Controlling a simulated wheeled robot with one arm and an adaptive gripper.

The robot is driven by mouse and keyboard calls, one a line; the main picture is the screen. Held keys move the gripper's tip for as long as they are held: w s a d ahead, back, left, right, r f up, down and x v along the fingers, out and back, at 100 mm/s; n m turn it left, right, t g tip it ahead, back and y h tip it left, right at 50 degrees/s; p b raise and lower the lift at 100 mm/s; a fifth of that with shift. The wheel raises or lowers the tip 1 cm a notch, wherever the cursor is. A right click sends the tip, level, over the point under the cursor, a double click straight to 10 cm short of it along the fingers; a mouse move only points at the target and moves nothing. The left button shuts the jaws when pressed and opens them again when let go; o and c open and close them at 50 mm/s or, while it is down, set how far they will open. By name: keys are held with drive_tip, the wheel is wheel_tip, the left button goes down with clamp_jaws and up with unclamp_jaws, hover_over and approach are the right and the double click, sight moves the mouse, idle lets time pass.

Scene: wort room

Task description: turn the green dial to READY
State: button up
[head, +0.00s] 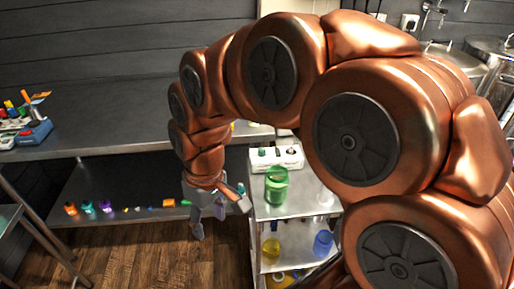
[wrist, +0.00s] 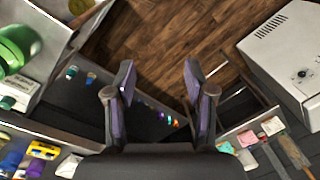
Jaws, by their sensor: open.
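A small green dial (head: 262,152) sits on a white control box (head: 288,160) at the back of the metal cart's top in the head view. A darker knob (head: 291,150) is beside it. The dial's marks are too small to read. In the wrist view, part of the white box (wrist: 20,91) shows at the left edge. My gripper (head: 220,217) is left of the cart, lower than the dial and apart from it. In the wrist view its two fingers (wrist: 160,78) are spread with nothing between them, over the floor.
A green jar (head: 276,186) stands on the cart in front of the box; it shows large in the wrist view (wrist: 13,48). The cart's lower shelves hold yellow and blue vessels. A long metal bench (head: 110,112) runs behind. Small coloured items lie on its lower shelf.

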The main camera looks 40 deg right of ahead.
drive_tip(key=w+d+t, duration=0.2)
drive_tip(key=w+d, duration=0.5)
drive_tip(key=w, duration=0.3)
drive_tip(key=t, duration=0.3)
approach(262, 149)
drive_tip(key=f, duration=0.1)
drive_tip(key=shift+h, duration=0.3)
drive_tip(key=shift+a+p+x, duration=0.2)
drive_tip(key=shift+p+x, duration=0.25)
drive_tip(key=shift+x, duration=1.6)
drive_tip(key=shift+a+p+x, duration=0.15)
drive_tip(key=shift+p+x, duration=0.3)
drive_tip(key=shift+x, duration=1.55)
clamp_jaws()
